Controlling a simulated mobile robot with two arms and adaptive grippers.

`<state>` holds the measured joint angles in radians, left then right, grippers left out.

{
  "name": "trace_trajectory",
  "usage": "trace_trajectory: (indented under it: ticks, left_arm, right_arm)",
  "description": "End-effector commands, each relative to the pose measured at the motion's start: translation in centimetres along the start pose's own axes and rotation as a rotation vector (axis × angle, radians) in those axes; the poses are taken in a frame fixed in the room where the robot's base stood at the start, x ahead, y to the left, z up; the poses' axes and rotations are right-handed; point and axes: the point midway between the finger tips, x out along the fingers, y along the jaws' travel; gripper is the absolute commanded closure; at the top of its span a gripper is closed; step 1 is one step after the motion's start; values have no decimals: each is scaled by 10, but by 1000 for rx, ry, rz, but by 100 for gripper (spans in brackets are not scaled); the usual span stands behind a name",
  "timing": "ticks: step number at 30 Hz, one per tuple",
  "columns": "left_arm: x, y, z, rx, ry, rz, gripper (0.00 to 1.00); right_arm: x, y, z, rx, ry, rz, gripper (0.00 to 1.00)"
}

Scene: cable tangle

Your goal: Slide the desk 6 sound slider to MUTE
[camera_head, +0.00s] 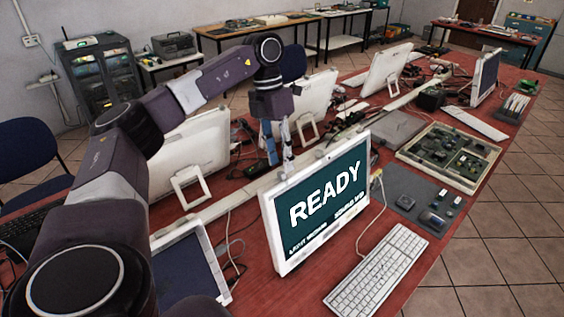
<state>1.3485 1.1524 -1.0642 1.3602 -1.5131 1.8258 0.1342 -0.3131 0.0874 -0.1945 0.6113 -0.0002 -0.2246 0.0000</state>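A white monitor (321,207) stands in the front middle of the red desk and shows READY in large letters. Smaller lines of text below are hard to read. I cannot make out a sound slider or a desk number. My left gripper (287,165) points down at the top edge of the monitor, near its upper left part. Its fingers look close together, but whether they touch the monitor or are behind it is unclear. Whether they are open or shut is also unclear. My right gripper is out of view.
A white keyboard (377,273) lies before the monitor. A grey mat with small devices (432,216) and a tray of circuit boards (449,156) lie to the right. More monitors (197,150) and loose cables crowd the desk behind. Tiled floor is clear at right.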

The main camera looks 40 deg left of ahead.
Motion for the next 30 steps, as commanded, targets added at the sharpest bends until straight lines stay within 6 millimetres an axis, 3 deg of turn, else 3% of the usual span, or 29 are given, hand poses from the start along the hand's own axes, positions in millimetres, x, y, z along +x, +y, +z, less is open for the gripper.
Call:
trace_trajectory:
  ticks: [6,12,16,25,30]
  left_arm:
    - [25,0,0,-1,0,-1,67]
    - [31,0,0,0,-2,-2,67]
    - [31,0,0,0,-2,-2,67]
    - [30,0,0,0,-2,-2,99]
    - [30,0,0,0,-2,-2,100]
  right_arm:
    - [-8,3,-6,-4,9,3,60]
    - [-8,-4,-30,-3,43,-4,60]
    - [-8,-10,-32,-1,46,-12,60]
    - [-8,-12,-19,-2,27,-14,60]
    - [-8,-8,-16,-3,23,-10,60]
